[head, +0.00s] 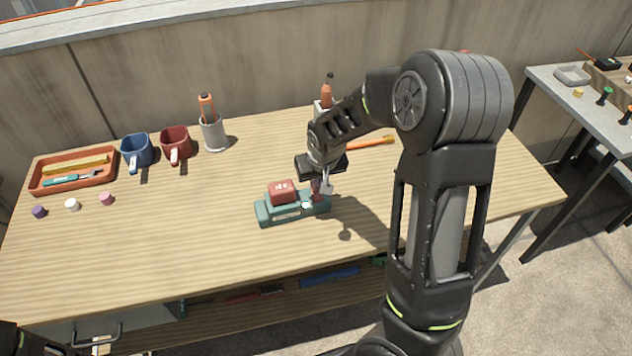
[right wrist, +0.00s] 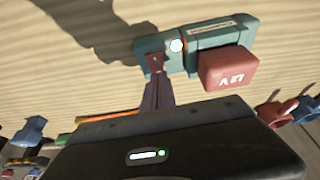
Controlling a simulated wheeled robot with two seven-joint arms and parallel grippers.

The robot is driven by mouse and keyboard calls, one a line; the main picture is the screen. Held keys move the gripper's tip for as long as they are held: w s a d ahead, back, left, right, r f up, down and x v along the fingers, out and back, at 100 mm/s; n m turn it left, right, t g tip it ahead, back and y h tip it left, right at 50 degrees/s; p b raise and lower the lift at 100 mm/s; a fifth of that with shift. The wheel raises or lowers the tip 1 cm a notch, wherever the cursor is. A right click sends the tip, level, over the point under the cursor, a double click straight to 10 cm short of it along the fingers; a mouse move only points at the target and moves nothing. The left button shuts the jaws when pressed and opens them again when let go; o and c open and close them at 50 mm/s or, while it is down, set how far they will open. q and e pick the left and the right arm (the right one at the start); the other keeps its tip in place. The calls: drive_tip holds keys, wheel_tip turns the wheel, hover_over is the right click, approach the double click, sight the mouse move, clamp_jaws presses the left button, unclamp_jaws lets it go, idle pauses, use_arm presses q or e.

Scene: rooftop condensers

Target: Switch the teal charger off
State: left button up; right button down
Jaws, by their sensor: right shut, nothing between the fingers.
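The teal charger (head: 276,213) lies on the wooden table in the head view, with a red battery block (head: 282,190) seated on it. The charger (right wrist: 213,36) also shows in the right wrist view, with the red block (right wrist: 228,69) marked 12V and a round pale light or button (right wrist: 176,46). My right gripper (head: 318,194) is shut and empty, its fingertips at the charger's right end. In the right wrist view the fingertips (right wrist: 156,66) overlap a small dark red part at that end, apparently the switch; contact cannot be told. My left gripper is not in view.
A terracotta tray (head: 72,171), blue mug (head: 137,151), red mug (head: 176,145) and grey tool cup (head: 213,133) stand along the back left. Small caps, including a pink one (head: 106,198), lie in front. An orange-handled tool (head: 371,142) lies behind my right gripper. The front left is clear.

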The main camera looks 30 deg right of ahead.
drive_tip(key=shift+f, duration=0.55)
drive_tip(key=shift+w+f+b, duration=0.15)
drive_tip(key=shift+f+b, duration=0.2)
drive_tip(key=shift+b, duration=0.05)
drive_tip(key=shift+r, duration=0.2)
drive_tip(key=shift+s+a+f, duration=0.1)
drive_tip(key=shift+s+a, duration=0.05)
drive_tip(key=shift+s, duration=0.35)
drive_tip(key=shift+s+a+f, duration=0.1)
drive_tip(key=shift+s, duration=0.35)
drive_tip(key=shift+r, duration=0.1)
